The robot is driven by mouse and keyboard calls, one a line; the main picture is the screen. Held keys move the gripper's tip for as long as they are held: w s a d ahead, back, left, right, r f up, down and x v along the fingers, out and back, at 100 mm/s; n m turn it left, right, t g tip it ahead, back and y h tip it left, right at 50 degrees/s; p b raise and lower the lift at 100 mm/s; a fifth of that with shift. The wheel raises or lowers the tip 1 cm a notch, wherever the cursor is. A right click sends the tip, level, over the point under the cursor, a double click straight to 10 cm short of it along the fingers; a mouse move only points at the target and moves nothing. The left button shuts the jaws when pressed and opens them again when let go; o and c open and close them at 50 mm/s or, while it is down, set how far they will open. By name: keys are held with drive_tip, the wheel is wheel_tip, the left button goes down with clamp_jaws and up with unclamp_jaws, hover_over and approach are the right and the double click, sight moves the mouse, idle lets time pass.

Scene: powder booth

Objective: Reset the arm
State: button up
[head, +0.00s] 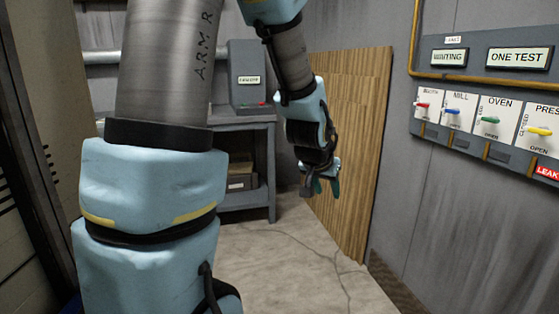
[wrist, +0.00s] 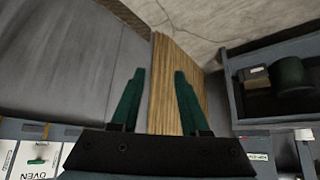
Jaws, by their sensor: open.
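My arm spans the left and middle of the head view, and its upper link carries the letters "ARM R". My gripper (head: 318,186) hangs at the end of the arm, pointing down, in front of a wooden panel. In the wrist view, its two green fingers (wrist: 158,90) stand apart with nothing between them but the wooden panel behind. The gripper is open and empty, and touches nothing that I can see.
A wall panel with colored levers (head: 490,122) and lit signs is at the right. The wooden panel (head: 350,130) leans against the wall. A grey bench (head: 262,118) holds a grey machine (head: 247,75). The cracked floor (head: 290,255) is clear.

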drive_tip(key=s+a+f+n+g+y, duration=0.2)
drive_tip(key=s+a, duration=0.3)
drive_tip(key=a, duration=0.4)
drive_tip(key=s+a+f+n+g+y, duration=0.1)
drive_tip(key=s+a+f+n+g, duration=0.15)
drive_tip(key=s+a, duration=0.5)
wheel_tip(320, 180, up, 14)
drive_tip(key=w+a+p, duration=0.1)
drive_tip(key=a+p, duration=0.1)
drive_tip(key=p, duration=1.1)
drive_tip(key=shift+a, duration=0.25)
drive_tip(key=shift+d, duration=0.1)
